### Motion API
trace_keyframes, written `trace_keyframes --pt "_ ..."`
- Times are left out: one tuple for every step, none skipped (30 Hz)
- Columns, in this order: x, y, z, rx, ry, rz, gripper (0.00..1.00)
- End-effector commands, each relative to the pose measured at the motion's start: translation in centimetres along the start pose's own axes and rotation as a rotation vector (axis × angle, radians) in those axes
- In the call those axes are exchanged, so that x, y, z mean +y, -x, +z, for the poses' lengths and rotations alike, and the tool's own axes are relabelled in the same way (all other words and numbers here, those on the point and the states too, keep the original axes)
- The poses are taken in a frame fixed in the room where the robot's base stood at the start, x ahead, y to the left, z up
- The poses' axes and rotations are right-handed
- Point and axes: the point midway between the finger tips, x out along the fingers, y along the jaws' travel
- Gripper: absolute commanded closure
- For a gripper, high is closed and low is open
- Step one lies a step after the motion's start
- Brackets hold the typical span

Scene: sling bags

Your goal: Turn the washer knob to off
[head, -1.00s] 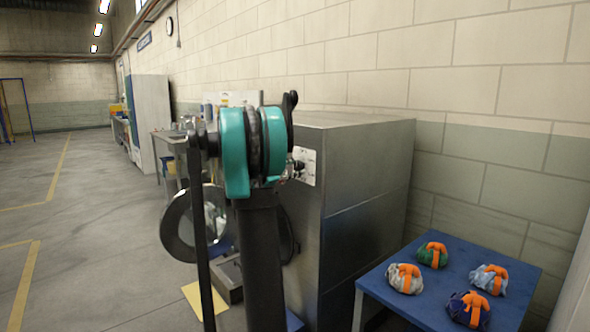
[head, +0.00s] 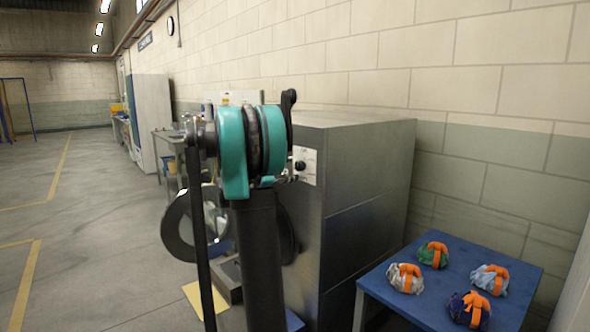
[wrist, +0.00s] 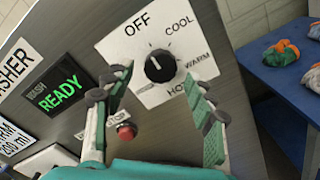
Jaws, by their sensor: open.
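The washer (head: 352,190) is a grey metal cabinet in the head view. Its black round knob (wrist: 160,66) sits on a white dial plate marked OFF, COOL, WARM and HOT in the wrist view. The knob's white mark points up-left, toward OFF. The knob also shows in the head view (head: 299,165). My gripper (wrist: 157,80) is open and empty, its fingers spread to the left and right, below and in front of the knob. It looks clear of the knob. My arm hides part of the washer front in the head view.
A red button (wrist: 126,131) and a green READY display (wrist: 57,93) are left of the dial. The round washer door (head: 183,228) hangs open. A blue table (head: 415,290) with several orange-strapped bundles stands at right. Floor at left is clear.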

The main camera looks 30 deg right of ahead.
Motion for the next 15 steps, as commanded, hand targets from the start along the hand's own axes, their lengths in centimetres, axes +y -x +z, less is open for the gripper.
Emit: trace_keyframes --pt "0.1 1.1 -0.1 0.003 0.000 0.003 0.44" --pt "0.1 1.8 -0.1 0.003 0.000 0.003 0.44" --pt "0.1 2.6 -0.1 0.003 0.000 0.003 0.44" --pt "0.1 3.3 -0.1 0.004 0.000 0.004 0.44" --pt "0.1 3.9 -0.1 0.003 0.000 0.003 0.44" --pt "0.1 4.7 -0.1 0.004 0.000 0.003 0.44" --pt "0.1 5.3 -0.1 0.004 0.000 0.003 0.44" --pt "0.0 5.8 -0.1 0.003 0.000 0.002 0.44" --pt "0.1 6.6 -0.1 0.003 0.000 0.003 0.44" --pt "0.1 7.1 -0.1 0.003 0.000 0.003 0.44" --pt "0.0 7.5 -0.1 0.002 0.000 0.002 0.44" --pt "0.0 8.0 -0.1 0.003 0.000 0.002 0.44" --pt "0.1 8.4 -0.1 0.003 0.000 0.002 0.44" --pt "0.0 8.7 -0.1 0.002 0.000 0.002 0.44" --pt "0.0 9.0 -0.1 0.001 0.000 0.001 0.44"
